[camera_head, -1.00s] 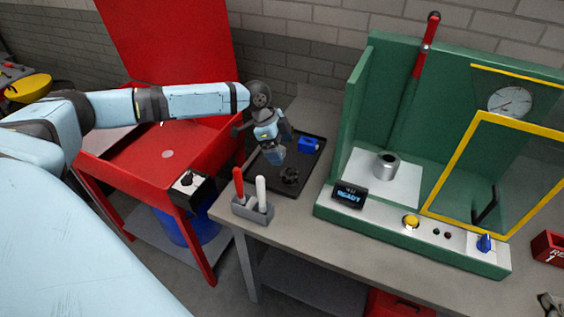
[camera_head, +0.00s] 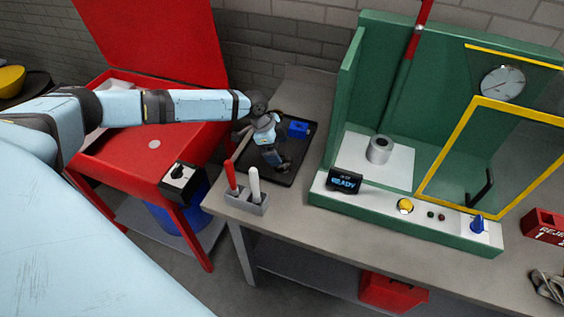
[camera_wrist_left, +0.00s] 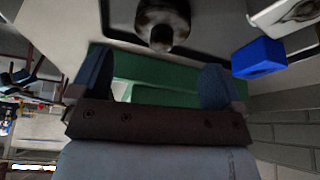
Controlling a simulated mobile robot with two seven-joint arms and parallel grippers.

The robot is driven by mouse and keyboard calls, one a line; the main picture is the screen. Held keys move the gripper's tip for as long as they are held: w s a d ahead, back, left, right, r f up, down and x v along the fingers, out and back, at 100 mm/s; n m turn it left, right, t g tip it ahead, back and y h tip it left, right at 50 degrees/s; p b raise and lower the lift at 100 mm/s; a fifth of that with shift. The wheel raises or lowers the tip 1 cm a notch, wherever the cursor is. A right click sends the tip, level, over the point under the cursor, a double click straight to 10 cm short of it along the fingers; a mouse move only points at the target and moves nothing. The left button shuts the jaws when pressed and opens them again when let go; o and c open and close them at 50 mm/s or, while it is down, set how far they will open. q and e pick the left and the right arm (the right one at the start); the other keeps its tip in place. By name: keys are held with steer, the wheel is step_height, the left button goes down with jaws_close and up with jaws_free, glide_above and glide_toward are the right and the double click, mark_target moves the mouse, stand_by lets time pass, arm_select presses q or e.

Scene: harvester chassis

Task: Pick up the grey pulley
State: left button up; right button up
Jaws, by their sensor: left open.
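A dark grey round part, which looks like the pulley (camera_head: 284,166), lies in the black tray (camera_head: 300,160) on the bench, partly hidden by my left gripper (camera_head: 276,158) in the head view. In the left wrist view the same dark rounded part (camera_wrist_left: 162,22) shows at the top, beyond the fingertips. My left gripper (camera_wrist_left: 157,85) is open, its two blue fingers apart with nothing between them. It hangs over the tray close to the part. My right gripper is in neither view.
A blue block (camera_head: 298,129) lies at the tray's back. A grey holder (camera_head: 247,202) with a red and a white handle stands in front of the tray. The green press (camera_head: 350,90) with a grey cylinder (camera_head: 379,150) stands right. A red cabinet (camera_head: 120,160) is left.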

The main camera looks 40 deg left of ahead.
mark_target(282, 157)
arm_select(q)
steer(key=x, duration=0.2)
steer(key=p+x, duration=0.1)
steer(key=x, duration=0.2)
steer(key=shift+s+a+f, duration=0.1)
steer(key=shift+a, duration=0.15)
steer(key=c, duration=1.2)
